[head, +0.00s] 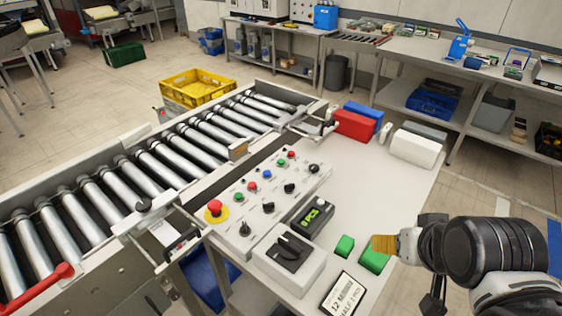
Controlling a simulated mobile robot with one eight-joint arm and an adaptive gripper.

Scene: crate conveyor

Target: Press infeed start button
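A pale control panel (262,200) lies beside the roller conveyor (150,165). It carries a row of small buttons, among them a green button (239,197) at the near end, a blue button (267,174) and a green button (281,162) at the far end. Several black knobs run along its right side. A red mushroom button (214,207) on yellow sits at its near left corner. Labels are too small to read, so I cannot tell which button is infeed start. My arm is at the right edge, apart from the panel; its fingertips cannot be made out clearly.
Right of the panel are a small display (310,214) reading "8 PCS", a black-topped device (288,252), green blocks (344,246) and a tilted sign (342,295). Red (354,124) and white (414,149) boxes stand farther back. The white tabletop (370,195) between is clear.

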